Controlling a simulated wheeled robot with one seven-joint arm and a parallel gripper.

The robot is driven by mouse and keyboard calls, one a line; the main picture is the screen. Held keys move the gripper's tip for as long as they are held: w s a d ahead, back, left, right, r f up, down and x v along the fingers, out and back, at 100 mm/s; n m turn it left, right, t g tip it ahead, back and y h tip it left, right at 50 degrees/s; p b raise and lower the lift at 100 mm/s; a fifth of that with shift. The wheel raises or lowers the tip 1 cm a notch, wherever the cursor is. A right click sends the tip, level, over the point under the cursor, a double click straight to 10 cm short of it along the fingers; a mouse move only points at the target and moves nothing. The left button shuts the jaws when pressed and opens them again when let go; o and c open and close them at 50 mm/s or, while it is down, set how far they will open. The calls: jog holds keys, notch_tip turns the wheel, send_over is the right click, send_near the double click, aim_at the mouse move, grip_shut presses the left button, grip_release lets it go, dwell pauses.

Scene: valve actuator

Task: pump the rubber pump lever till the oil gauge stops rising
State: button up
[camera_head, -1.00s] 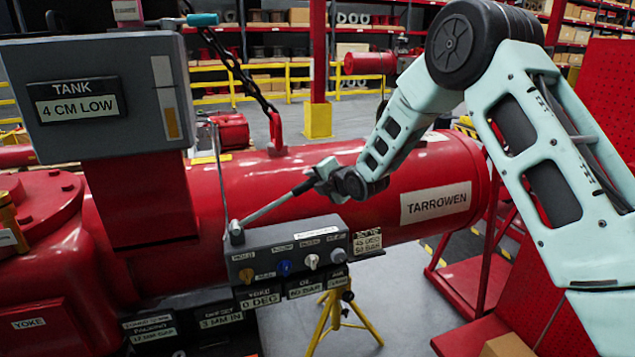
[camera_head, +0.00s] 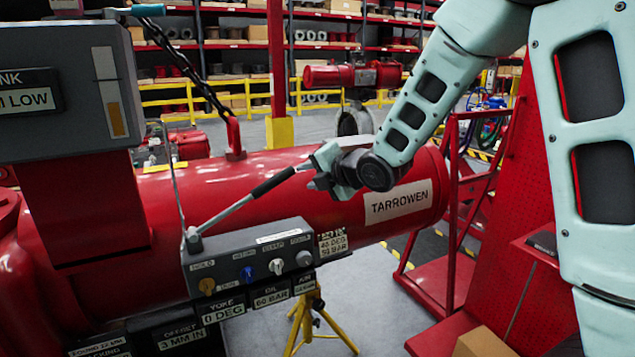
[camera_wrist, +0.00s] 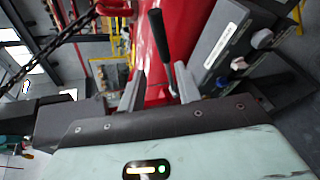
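The pump lever (camera_head: 222,214) is a grey rod with a black rubber grip (camera_head: 273,182), slanting up to the right from the valve block's left end. My gripper (camera_head: 308,168) is at the grip's outer end. In the wrist view the lever (camera_wrist: 160,38) runs between the spread fingers (camera_wrist: 158,92); a gap shows beside it, and I cannot tell whether a finger touches it. The oil readout (camera_head: 271,298) on the grey valve block (camera_head: 235,252) reads 60 BAR. The tank box (camera_head: 55,95) shows a part-cut "LOW" label and a level window (camera_head: 110,92) with an amber column.
The red cylinder marked TARROWEN (camera_head: 398,201) lies behind the lever. A chain (camera_head: 190,70) hangs at its left. A yellow stand (camera_head: 305,325) is under the block. A red frame (camera_head: 450,230) and a cardboard box (camera_head: 483,343) are at the right.

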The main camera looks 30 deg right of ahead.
jog(key=shift+v, duration=1.1)
jog(key=shift+a, duration=0.1)
